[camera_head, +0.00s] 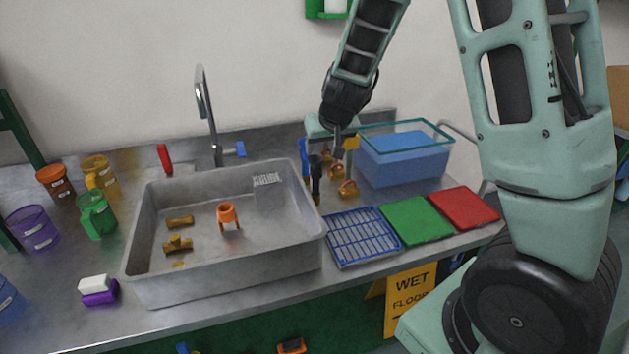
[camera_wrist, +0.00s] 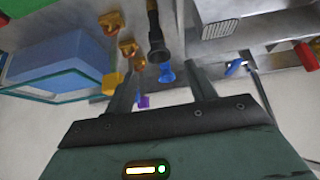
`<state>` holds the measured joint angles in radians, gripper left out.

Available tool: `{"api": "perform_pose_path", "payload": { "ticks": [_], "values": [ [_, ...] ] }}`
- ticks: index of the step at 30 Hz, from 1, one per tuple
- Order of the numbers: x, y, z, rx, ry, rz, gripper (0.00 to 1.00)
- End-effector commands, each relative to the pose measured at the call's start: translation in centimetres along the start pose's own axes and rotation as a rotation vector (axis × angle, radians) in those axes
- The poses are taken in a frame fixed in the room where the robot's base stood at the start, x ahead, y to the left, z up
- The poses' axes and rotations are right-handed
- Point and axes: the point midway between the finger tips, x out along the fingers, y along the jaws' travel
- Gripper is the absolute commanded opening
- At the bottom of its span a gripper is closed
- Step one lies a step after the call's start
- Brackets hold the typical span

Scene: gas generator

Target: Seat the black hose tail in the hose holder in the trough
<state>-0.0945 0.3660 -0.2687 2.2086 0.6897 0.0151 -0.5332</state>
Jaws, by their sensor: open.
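The black hose tail (camera_head: 316,180) stands roughly upright just right of the trough in the head view. In the wrist view the black hose tail (camera_wrist: 156,35) shows as a dark tube with a flared end, ahead of the fingers and roughly between their lines. My gripper (camera_head: 327,150) is beside its upper part; in the wrist view my gripper (camera_wrist: 160,76) has its fingers apart, and no grip on the tail shows. The grey trough (camera_head: 225,283) holds an orange ring on legs (camera_head: 228,213), which looks like the hose holder; its ring appears empty.
Brass fittings (camera_head: 178,244) lie in the trough, and others (camera_head: 348,189) stand near the hose tail. A blue bin (camera_head: 405,160), blue rack (camera_head: 362,237), green mat (camera_head: 415,221) and red mat (camera_head: 464,207) are at right. A tap (camera_head: 206,110) rises behind the trough.

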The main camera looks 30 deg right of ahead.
Motion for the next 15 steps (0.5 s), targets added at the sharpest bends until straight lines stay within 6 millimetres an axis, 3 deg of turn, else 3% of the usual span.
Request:
{"api": "perform_pose_path", "payload": {
  "ticks": [1,9,15],
  "values": [
    [1.6,0.1,0.3,0.001,-0.004,0.0,0.55],
    [7.0,0.0,0.3,0.002,-0.005,-0.002,0.55],
    [9.6,-0.1,0.2,0.0,-0.004,-0.003,0.55]
  ]
}}
